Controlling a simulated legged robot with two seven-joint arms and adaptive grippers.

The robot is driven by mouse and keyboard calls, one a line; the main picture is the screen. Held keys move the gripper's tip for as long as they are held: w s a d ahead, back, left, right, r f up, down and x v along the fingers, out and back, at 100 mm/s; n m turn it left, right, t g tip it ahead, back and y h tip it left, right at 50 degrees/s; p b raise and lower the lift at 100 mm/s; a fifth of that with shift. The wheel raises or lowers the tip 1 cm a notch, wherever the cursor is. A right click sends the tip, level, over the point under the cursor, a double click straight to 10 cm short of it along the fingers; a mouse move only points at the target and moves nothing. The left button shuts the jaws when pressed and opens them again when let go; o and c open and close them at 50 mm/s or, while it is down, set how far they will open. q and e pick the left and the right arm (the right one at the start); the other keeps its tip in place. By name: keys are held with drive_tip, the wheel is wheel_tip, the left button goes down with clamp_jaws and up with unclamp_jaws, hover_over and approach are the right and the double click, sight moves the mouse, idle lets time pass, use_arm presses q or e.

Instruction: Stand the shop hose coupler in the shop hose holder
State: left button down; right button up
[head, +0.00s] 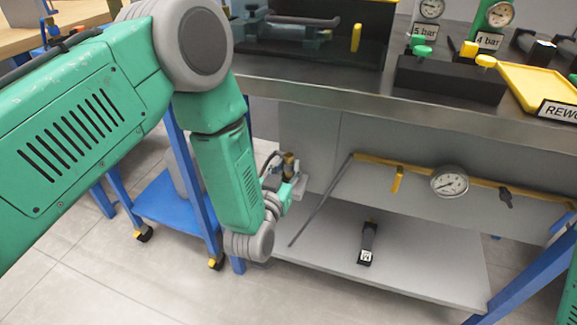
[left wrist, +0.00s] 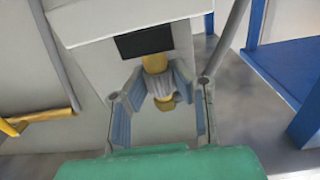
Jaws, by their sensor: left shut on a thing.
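My left gripper (head: 284,184) is low in front of the bench, left of the lower shelf, with my forearm pointing down. It is shut on a brass-and-grey fitting, which looks like the shop hose coupler (head: 290,163). In the left wrist view the coupler (left wrist: 163,88) sits between the two grey finger pads, with a black block (left wrist: 143,41) at its far end. I cannot tell whether that block belongs to it. No holder is clearly identifiable. A black block with green and yellow knobs (head: 450,80) stands on the bench. My right gripper is not in view.
A black item with a white tag (head: 368,243) lies on the grey lower shelf (head: 430,272). A yellow tray (head: 541,84) is on the bench at right. A blue cart (head: 165,198) stands at left.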

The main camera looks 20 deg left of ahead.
use_arm(q)
drive_tip(key=shift+f+b, duration=0.3)
drive_tip(key=shift+f, duration=0.2)
drive_tip(key=c, duration=1.3)
unclamp_jaws()
drive_tip(key=shift+c, duration=0.2)
drive_tip(key=s, duration=1.2)
drive_tip(key=shift+a, duration=0.2)
drive_tip(key=shift+f, duration=0.1)
